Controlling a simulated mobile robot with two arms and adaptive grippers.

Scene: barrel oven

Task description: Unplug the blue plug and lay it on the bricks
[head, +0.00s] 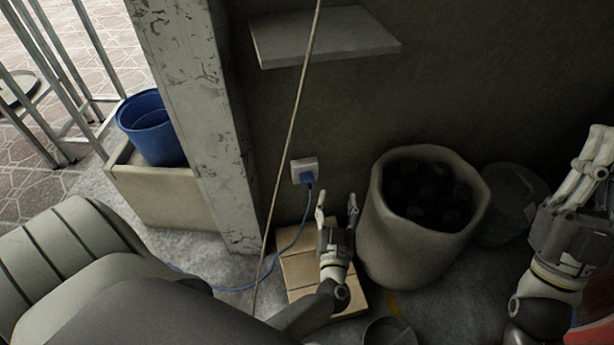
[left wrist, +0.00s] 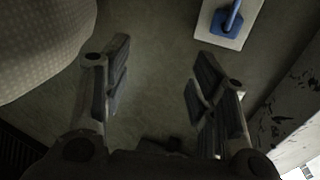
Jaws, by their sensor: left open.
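The blue plug (head: 307,179) sits in a white wall socket (head: 303,164), with a blue cord running down from it. In the left wrist view the plug (left wrist: 232,17) is at the top right on the white socket plate (left wrist: 248,12). The tan bricks (head: 297,270) lie on the floor below the socket, partly hidden by my left arm. My left gripper (head: 337,206) is open and empty, below and right of the plug, apart from it. In the left wrist view its fingers (left wrist: 163,62) are spread apart. My right gripper (head: 594,160) is at the far right; its opening is unclear.
A sack (head: 392,235) of dark lumps stands close right of my left gripper. A concrete pillar (head: 215,140) rises left of the socket. A thin pole (head: 291,125) crosses in front of the wall. A grey shelf (head: 325,40) is above; a blue bucket (head: 150,130) stands left.

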